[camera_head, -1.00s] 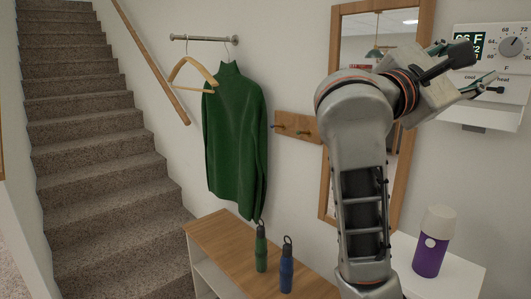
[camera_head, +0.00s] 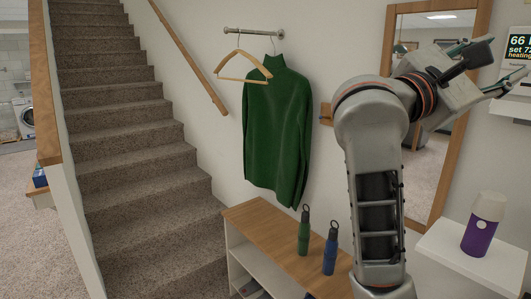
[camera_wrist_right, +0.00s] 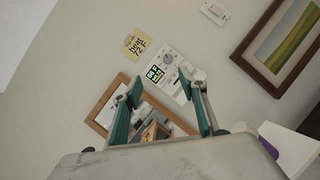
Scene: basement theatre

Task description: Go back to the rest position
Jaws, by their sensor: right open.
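My right arm rises on the right of the head view. Its gripper (camera_head: 498,66) is raised in front of the mirror and the wall, near the thermostat (camera_head: 518,52). In the right wrist view the gripper (camera_wrist_right: 165,105) has its two green-padded fingers spread apart, with nothing between them. Beyond the fingers that view shows the thermostat (camera_wrist_right: 168,72) and the wood-framed mirror (camera_wrist_right: 104,104). The left gripper is not in view.
A wooden-topped bench (camera_head: 262,229) holds a green bottle (camera_head: 304,236) and a blue bottle (camera_head: 330,254). A white shelf (camera_head: 470,255) carries a purple container (camera_head: 479,237). A green sweater (camera_head: 277,130) hangs by an empty hanger (camera_head: 243,80). Stairs (camera_head: 140,160) rise on the left.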

